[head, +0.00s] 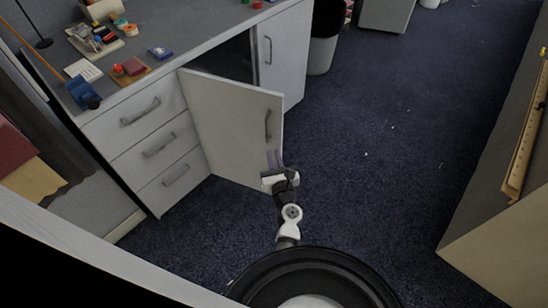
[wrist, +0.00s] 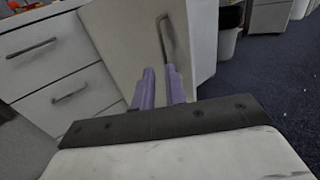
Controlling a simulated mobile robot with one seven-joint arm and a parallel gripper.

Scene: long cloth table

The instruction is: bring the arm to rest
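My gripper (head: 275,154) is in front of the open white cabinet door (head: 232,128), with my arm reaching up from the bottom of the head view. Its two purple fingers (wrist: 160,72) stand a little apart, with a narrow gap and nothing seen held between them. The door's dark bar handle (head: 268,125) is just beyond the fingertips; it also shows above them in the wrist view (wrist: 164,36). I cannot tell whether the fingertips touch the door or handle.
Drawers (head: 157,148) stand left of the door, under a desktop (head: 185,22) with several small objects. A bin (head: 321,54) is beyond. The dark blue carpet (head: 385,140) between is clear.

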